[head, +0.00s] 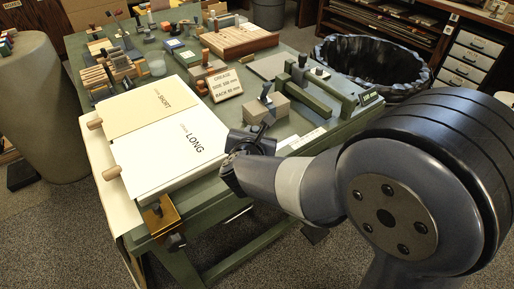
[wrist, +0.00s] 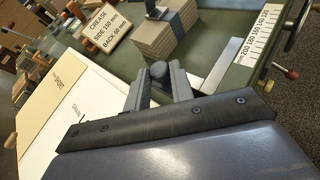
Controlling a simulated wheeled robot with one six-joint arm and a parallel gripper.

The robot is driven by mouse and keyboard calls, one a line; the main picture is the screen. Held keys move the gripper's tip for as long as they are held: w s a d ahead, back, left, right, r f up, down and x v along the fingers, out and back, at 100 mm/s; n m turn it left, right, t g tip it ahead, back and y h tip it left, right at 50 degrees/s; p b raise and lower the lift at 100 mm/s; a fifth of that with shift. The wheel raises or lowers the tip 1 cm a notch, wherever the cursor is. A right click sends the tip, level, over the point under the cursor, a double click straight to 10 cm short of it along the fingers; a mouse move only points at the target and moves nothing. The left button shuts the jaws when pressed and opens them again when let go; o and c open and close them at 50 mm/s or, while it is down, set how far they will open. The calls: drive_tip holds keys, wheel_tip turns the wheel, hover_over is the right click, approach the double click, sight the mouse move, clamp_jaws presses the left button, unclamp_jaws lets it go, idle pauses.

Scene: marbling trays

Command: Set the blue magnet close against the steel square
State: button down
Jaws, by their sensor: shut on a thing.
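My gripper (wrist: 162,86) is shut on a dark, round-topped piece (wrist: 158,70), which looks like the blue magnet. Only its knob shows between the fingers, and its base is hidden. In the head view my gripper (head: 248,143) is over the near right part of the bench, right of the white LONG sheet. A pale grey flat strip (wrist: 222,70), which looks like part of the steel square, lies on the bench just right of the fingers in the wrist view. The gap between it and the held piece is hard to judge.
The LONG sheet (head: 178,150) and tan SHORT sheet (head: 150,106) lie at left. A crease sign (head: 224,85), a stack of grey-brown boards (wrist: 165,34) and a printed scale (wrist: 262,35) are beyond the gripper. A green lever device (head: 320,98) stands at the right. A lined bin (head: 375,62) is behind.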

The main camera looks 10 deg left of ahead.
drive_tip(key=shift+f+b, duration=0.45)
drive_tip(key=shift+f, duration=1.5)
drive_tip(key=shift+f+b, duration=0.2)
drive_tip(key=shift+b, duration=0.15)
drive_tip(key=c, duration=1.2)
unclamp_jaws()
drive_tip(key=shift+c, duration=0.2)
drive_tip(key=shift+r, duration=0.15)
drive_tip(key=shift+r+p, duration=0.2)
drive_tip(key=shift+p, duration=0.3)
drive_tip(key=v, duration=1.2)
drive_tip(key=shift+p, duration=0.35)
drive_tip(key=shift+f, duration=0.2)
